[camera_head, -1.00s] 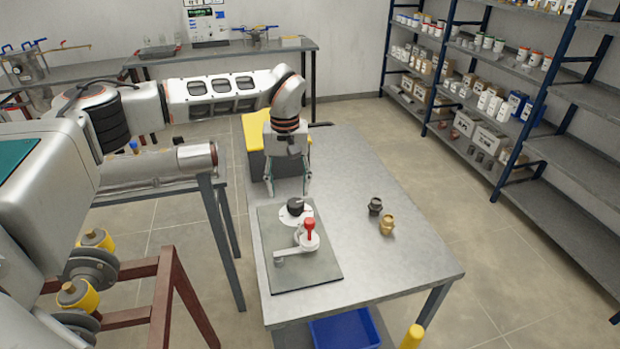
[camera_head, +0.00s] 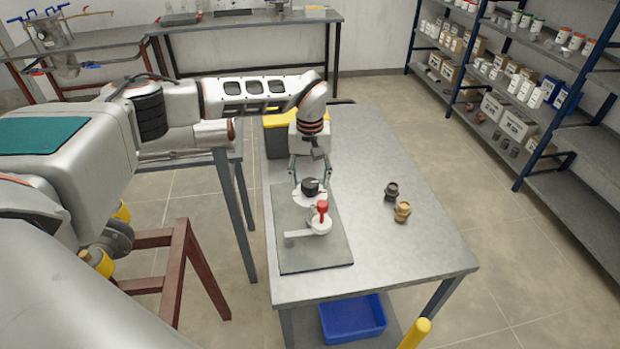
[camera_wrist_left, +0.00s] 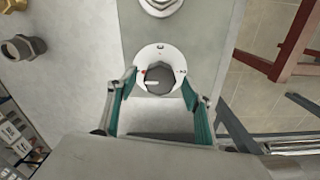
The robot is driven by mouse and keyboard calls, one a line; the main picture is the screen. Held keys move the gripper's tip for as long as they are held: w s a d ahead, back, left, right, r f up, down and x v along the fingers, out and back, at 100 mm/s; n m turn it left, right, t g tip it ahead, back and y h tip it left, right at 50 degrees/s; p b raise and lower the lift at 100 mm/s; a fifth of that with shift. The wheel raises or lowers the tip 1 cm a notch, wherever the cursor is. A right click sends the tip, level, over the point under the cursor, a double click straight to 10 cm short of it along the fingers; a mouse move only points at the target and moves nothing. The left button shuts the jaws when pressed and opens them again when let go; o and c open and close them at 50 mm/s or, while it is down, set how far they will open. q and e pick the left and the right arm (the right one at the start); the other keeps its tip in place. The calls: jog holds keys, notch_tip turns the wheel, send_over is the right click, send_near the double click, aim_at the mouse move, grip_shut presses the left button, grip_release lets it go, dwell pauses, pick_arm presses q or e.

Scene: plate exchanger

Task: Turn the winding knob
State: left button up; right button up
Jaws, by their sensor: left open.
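The black winding knob (camera_head: 310,187) stands on a round white dial on the grey board on the table. In the left wrist view the knob (camera_wrist_left: 160,79) shows from above as a dark faceted cap with a white pointer mark, on a white ring with small red marks. My left gripper (camera_head: 310,180) hangs pointing down over the knob. In the left wrist view the left gripper (camera_wrist_left: 162,88) is open, with green-padded fingers on either side of the knob. I cannot tell whether a finger touches it. My right gripper is not in view.
A red-handled valve (camera_head: 322,212) on a white base stands on the same board (camera_head: 310,258), just in front of the knob. A dark fitting (camera_head: 391,191) and a brass fitting (camera_head: 402,211) lie to the right. A yellow-lidded box (camera_head: 278,135) stands behind.

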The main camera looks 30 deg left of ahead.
pick_arm(q)
jog(key=c, duration=1.1)
